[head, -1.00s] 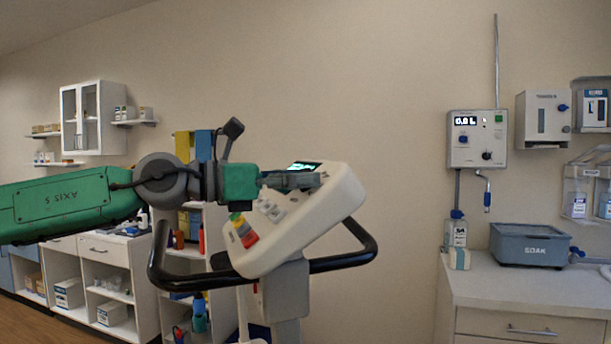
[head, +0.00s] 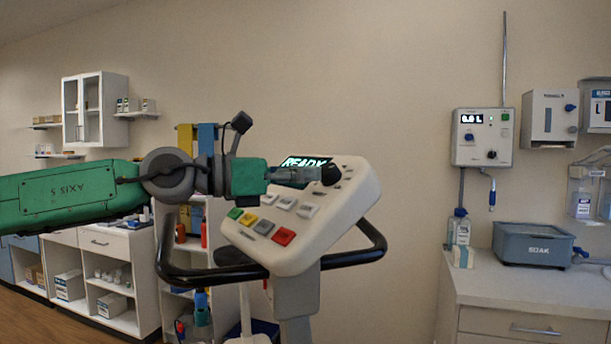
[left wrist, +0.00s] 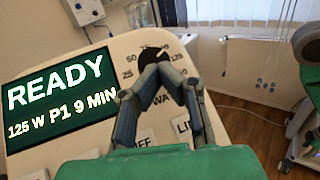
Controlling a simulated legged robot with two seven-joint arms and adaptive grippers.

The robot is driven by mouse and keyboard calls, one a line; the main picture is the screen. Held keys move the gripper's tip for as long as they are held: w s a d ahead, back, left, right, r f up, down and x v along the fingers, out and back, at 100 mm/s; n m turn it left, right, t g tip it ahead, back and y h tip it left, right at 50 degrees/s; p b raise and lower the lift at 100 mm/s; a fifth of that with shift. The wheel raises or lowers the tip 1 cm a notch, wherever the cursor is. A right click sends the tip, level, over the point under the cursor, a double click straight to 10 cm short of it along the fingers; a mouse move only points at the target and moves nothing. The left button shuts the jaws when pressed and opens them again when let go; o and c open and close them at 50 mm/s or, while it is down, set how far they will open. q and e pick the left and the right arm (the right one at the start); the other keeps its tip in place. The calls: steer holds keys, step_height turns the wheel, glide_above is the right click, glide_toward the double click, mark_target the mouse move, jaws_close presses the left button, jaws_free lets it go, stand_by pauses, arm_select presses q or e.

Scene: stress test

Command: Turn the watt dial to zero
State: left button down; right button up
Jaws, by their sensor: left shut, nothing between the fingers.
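The watt dial is a black round knob (head: 331,175) at the upper right of a white console panel (head: 300,240). In the left wrist view the knob (left wrist: 152,54) sits among printed numbers, partly hidden by my fingers; I cannot read its exact setting. The console screen (head: 303,162) reads READY; in the left wrist view the screen (left wrist: 60,98) also shows 125 W, P1 and 9 MIN. My left gripper (head: 320,175) reaches in from the left. Its fingertips (left wrist: 160,68) are shut and empty, right at the knob; contact is unclear. My right gripper is out of view.
Coloured and white buttons (head: 264,227) lie on the panel below the dial. A black handlebar (head: 372,246) curves around the console. Shelves (head: 108,270) stand behind at left; a counter with a grey SOAK tub (head: 532,244) is at right.

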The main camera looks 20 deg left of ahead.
arm_select(q)
steer(key=c, duration=1.1)
jaws_free()
steer(key=shift+d, duration=0.4)
steer(key=shift+w+d, duration=0.15)
steer(key=shift+w, duration=0.05)
steer(key=v, duration=1.2)
steer(key=shift+f, duration=0.1)
